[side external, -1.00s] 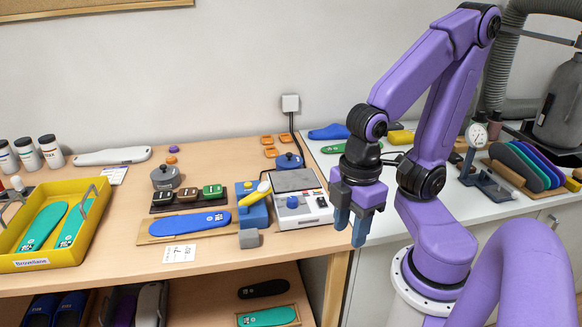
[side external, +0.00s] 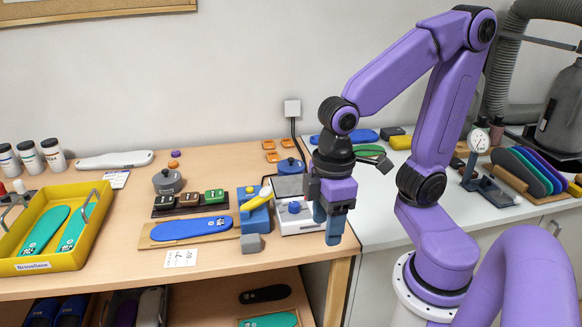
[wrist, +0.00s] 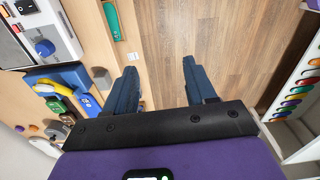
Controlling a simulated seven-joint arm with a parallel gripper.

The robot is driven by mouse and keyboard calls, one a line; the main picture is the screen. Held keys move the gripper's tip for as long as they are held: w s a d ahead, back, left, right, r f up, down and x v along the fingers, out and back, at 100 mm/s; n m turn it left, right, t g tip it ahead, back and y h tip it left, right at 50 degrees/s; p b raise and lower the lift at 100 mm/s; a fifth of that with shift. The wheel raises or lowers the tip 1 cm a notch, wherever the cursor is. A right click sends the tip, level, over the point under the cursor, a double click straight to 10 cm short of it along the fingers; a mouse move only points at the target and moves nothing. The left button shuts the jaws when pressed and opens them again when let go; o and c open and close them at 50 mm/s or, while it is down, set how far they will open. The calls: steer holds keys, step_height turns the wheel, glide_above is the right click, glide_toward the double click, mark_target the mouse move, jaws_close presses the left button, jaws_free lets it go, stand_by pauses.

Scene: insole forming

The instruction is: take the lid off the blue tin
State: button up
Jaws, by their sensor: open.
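The blue tin (side external: 290,166) stands at the back of the wooden bench, behind the grey-and-white machine, with a knobbed blue lid on top. The machine hides part of its lower side. My gripper (side external: 328,232) hangs pointing down in front of and to the right of the machine, well apart from the tin. In the wrist view my gripper (wrist: 160,72) has its two blue fingers spread with nothing between them. I cannot make out the tin in the wrist view.
The machine (side external: 300,226) and a blue block with a yellow piece (side external: 255,218) stand near the bench's front edge. A grey lidded pot (side external: 167,181) stands further left. Orange pieces (side external: 269,145) lie behind the tin. A yellow tray (side external: 72,258) holds insoles at far left.

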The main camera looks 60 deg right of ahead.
steer(key=w+d+r+m, duration=0.15)
steer(key=w+m, duration=0.25)
steer(key=w, duration=0.4)
steer(key=w+r+m, duration=0.2)
steer(key=w+m, duration=0.3)
steer(key=w, duration=0.3)
steer(key=w+d+r+m, duration=0.1)
steer(key=w+d+m, duration=0.5)
steer(key=w+d, duration=0.45)
steer(key=m, duration=1.3)
glide_above(291, 158)
steer(key=f, duration=1.3)
steer(key=shift+s, duration=0.4)
steer(key=shift+w+a+f, duration=0.1)
steer(key=shift+w+f, duration=0.05)
steer(key=shift+f, duration=1.2)
steer(key=shift+w+a+f, duration=0.1)
steer(key=shift+w+f, duration=0.05)
steer(key=shift+f, duration=1.2)
jaws_close()
